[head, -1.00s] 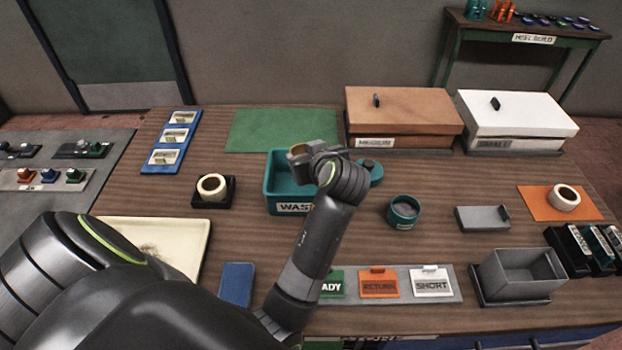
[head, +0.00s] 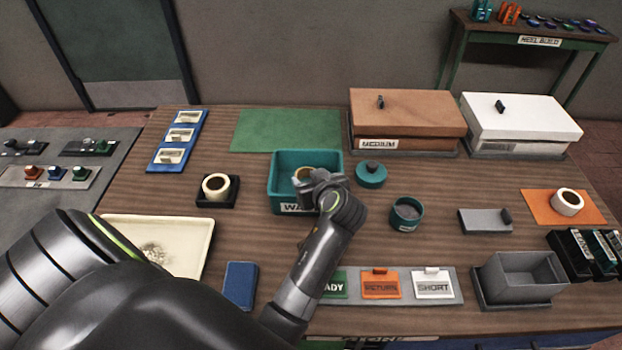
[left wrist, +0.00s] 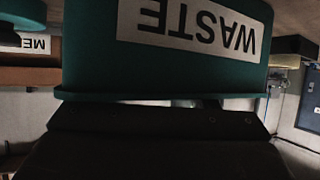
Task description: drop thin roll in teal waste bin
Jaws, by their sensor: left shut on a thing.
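The teal waste bin (head: 334,163) stands at the middle of the table, open at the top, with a white WASTE label on its front. My left gripper (head: 306,180) is over the front part of the bin, low near its rim, and shut on the thin roll (head: 303,172). Only a small tan ring of the roll shows past the gripper. In the left wrist view the bin's wall (left wrist: 90,60) and upside-down label fill the upper part; the roll cannot be made out there. My right gripper is not in view.
A teal round lid (head: 371,174) lies right of the bin and a teal cup (head: 406,214) stands nearer. A cream roll (head: 216,186) sits on a black stand to the left. Another roll (head: 567,201) lies on an orange mat at the right.

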